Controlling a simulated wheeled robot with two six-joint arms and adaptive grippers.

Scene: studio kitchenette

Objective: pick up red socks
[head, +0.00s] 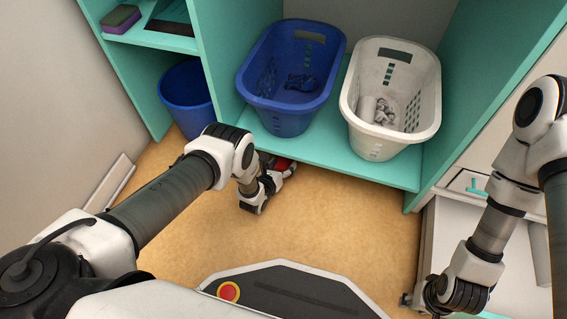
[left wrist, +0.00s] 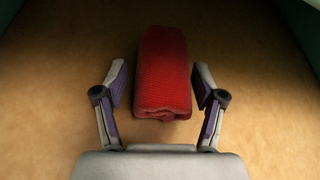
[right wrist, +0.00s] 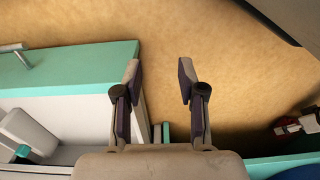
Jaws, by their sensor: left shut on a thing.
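My right gripper (right wrist: 160,72) is open and empty, over the floor beside a white unit with a teal top.
A blue basket (head: 323,35) with dark blue items and a white basket (head: 433,85) with grey-white items stand on the teal shelf (head: 340,160). A blue bin (head: 187,95) stands left of the divider. The open floor (head: 340,225) is clear.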

